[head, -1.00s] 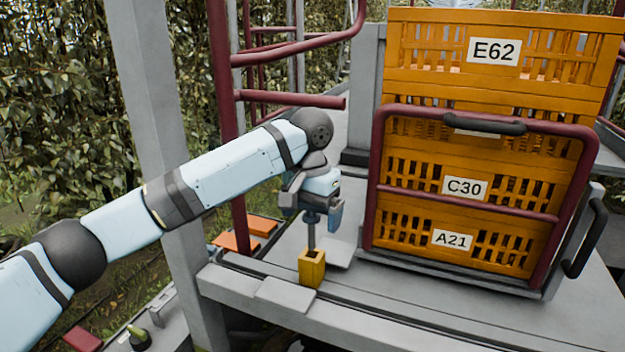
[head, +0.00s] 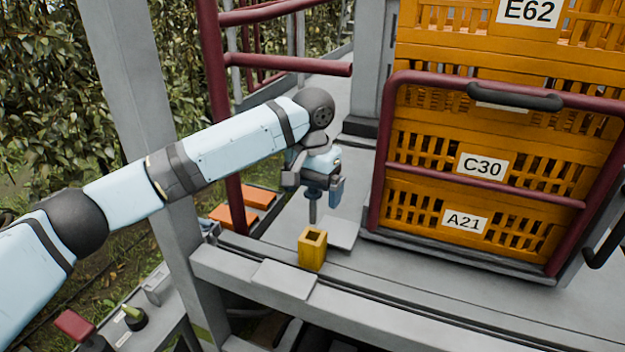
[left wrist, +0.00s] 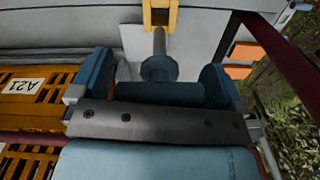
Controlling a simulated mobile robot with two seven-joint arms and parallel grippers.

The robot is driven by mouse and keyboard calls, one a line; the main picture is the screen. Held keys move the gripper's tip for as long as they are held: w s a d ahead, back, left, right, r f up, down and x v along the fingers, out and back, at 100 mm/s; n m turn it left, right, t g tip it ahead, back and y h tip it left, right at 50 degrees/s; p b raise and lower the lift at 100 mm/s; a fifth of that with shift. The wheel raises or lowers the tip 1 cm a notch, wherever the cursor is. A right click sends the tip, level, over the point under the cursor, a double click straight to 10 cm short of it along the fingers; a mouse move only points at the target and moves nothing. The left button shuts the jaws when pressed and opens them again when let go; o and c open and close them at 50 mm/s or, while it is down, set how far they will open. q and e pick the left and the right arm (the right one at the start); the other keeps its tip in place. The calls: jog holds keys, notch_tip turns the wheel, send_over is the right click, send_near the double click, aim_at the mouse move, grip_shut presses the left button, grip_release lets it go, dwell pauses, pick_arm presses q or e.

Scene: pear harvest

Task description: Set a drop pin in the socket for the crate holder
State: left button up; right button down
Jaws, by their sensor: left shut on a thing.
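My left gripper (head: 318,192) is shut on a dark blue-grey drop pin (head: 312,206), which hangs upright. The pin's lower end is close to the open top of the yellow square socket (head: 311,251) at the platform's edge. The dark opening of the socket is visible, and I cannot tell whether the tip is over it or a little behind it. In the left wrist view the pin (left wrist: 159,66) points from between the fingers toward the yellow socket (left wrist: 160,18). The maroon crate holder (head: 470,180) stands in front of the stacked crates. My right gripper is not in view.
Orange crates labelled E62, C30 and A21 (head: 440,218) stand stacked to the right. A maroon post and rails (head: 219,110) and a grey post (head: 140,120) stand near my left arm. Orange blocks (head: 247,205) lie behind the socket. Platform floor right of it is clear.

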aim_at(313, 223)
pick_arm(q)
jog(key=shift+f, duration=0.6)
jog(key=shift+f+b, duration=0.85)
jog(key=shift+b, duration=0.1)
notch_tip(313, 223, down, 2)
jog(key=shift+f+b, duration=0.1)
jog(key=shift+b, duration=1.15)
jog(key=shift+f+b, duration=0.55)
jog(key=shift+b, duration=0.1)
jog(key=shift+f, duration=0.35)
jog(key=shift+f+p, duration=0.45)
jog(key=shift+f, duration=0.95)
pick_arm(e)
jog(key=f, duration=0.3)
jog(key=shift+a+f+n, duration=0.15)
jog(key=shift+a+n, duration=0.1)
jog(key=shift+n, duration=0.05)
